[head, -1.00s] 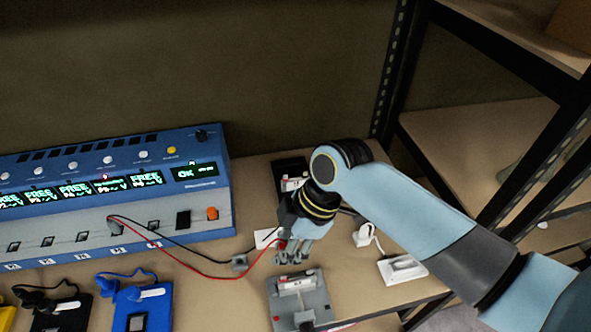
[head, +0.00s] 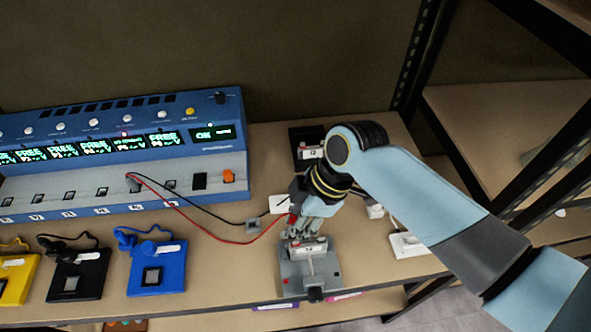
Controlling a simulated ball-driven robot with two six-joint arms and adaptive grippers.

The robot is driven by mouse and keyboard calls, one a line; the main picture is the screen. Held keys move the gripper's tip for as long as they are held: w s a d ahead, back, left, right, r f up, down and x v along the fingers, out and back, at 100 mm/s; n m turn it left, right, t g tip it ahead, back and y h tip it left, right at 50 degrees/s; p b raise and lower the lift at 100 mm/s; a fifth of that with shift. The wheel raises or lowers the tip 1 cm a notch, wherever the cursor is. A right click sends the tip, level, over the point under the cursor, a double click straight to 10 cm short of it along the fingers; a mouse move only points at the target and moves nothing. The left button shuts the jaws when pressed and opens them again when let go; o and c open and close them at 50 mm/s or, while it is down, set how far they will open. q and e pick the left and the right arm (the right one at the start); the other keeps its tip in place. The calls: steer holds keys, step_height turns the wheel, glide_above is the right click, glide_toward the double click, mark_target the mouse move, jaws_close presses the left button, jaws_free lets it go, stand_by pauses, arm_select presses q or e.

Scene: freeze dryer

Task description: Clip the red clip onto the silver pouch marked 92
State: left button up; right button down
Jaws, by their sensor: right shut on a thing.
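My right gripper (head: 297,233) is shut on the red clip (head: 292,219), at the end of the red lead. It is just above the back left edge of a grey holder (head: 295,276). A silver pouch (head: 309,248) lies in that holder, close below the fingertips, which partly hide it. I cannot read its marking or tell whether the clip touches it. Another pale pouch (head: 312,152) sits in a black holder further back. My left gripper is not in view.
The blue charger (head: 120,150) with lit displays stands at the left. Blue (head: 142,282), black (head: 80,286) and yellow (head: 15,280) holders line the front. A white holder (head: 408,246) is at the right.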

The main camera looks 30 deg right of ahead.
steer(key=shift+f, duration=0.45)
steer(key=shift+f+b, duration=0.9)
step_height(320, 180, down, 3)
steer(key=b, duration=0.3)
steer(key=shift+b, duration=0.3)
steer(key=shift+r+p, duration=0.85)
steer(key=shift+p, duration=0.2)
steer(key=shift+p, duration=1.1)
steer(key=shift+f+b, duration=0.8)
steer(key=shift+f, duration=0.45)
